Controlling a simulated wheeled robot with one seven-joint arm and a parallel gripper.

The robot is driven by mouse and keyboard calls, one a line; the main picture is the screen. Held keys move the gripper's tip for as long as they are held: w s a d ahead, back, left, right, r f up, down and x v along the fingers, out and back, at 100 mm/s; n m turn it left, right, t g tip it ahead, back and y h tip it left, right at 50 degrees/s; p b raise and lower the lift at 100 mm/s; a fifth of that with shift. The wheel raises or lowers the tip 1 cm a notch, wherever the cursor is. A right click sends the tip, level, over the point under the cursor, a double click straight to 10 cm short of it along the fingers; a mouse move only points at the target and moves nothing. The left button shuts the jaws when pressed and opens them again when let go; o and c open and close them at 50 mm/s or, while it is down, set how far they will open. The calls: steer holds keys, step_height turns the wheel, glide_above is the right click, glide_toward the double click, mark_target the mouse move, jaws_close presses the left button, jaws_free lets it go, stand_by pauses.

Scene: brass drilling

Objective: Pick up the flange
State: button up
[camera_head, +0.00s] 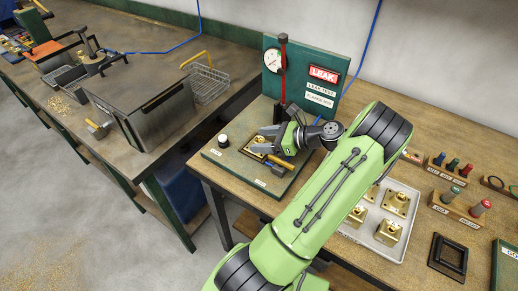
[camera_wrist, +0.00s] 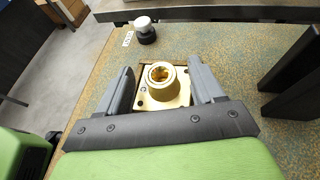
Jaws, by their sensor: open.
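The brass flange (camera_wrist: 161,85) has a square base with corner holes and a round raised boss. In the wrist view it lies in a recess of the leak test fixture, between the two fingers. My gripper (camera_wrist: 161,88) is open, one finger on each side of the flange; I cannot tell whether they touch it. In the head view my gripper (camera_head: 273,138) is over the green fixture base (camera_head: 232,167), and the flange (camera_head: 260,147) shows only partly beneath it.
A LEAK panel (camera_head: 323,75) with a gauge stands behind the fixture. A black-and-white knob (camera_head: 223,141) is at the fixture's left. A tray (camera_head: 348,232) with several brass flanges lies to the right. A metal box (camera_head: 155,110) and wire basket (camera_head: 207,83) stand on the left bench.

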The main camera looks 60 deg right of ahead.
steer(key=shift+x, duration=1.05)
steer(key=shift+s, duration=0.1)
jaws_close()
steer(key=shift+r, duration=0.15)
step_height(320, 180, up, 10)
steer(key=p, duration=0.3)
steer(key=shift+p, duration=0.3)
